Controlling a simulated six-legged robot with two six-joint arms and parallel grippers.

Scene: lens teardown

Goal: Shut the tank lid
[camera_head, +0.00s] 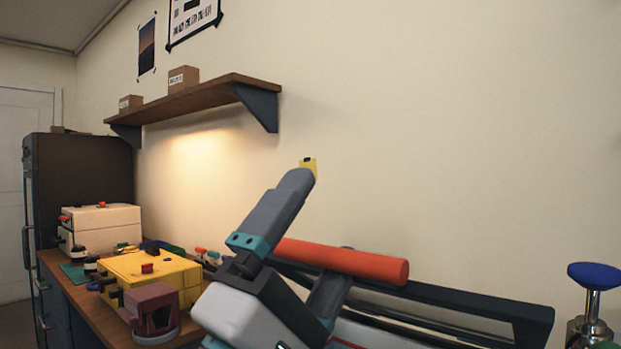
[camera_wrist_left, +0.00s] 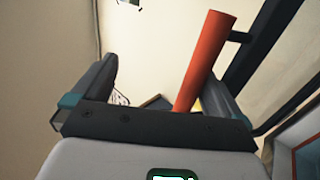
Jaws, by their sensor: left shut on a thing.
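The tank lid shows as a dark frame (camera_head: 480,302) at the lower right, with a thick orange-red bar (camera_head: 350,262) as its handle. My left gripper (camera_head: 304,180) points up and to the right, its near finger crossing in front of the bar's left end. In the left wrist view the orange-red bar (camera_wrist_left: 203,60) passes between the two fingers, close against the right one, and dark frame bars (camera_wrist_left: 262,65) run beside it. The gripper is shut on the bar. My arm hides much of the lid, and the tank below is mostly out of view. My right gripper is not in view.
A wooden bench at left carries a yellow box (camera_head: 160,272), a maroon device (camera_head: 151,310) and a cream box (camera_head: 102,228). A shelf (camera_head: 190,98) is on the wall above. A blue knob (camera_head: 594,275) on a metal stem stands at the right edge.

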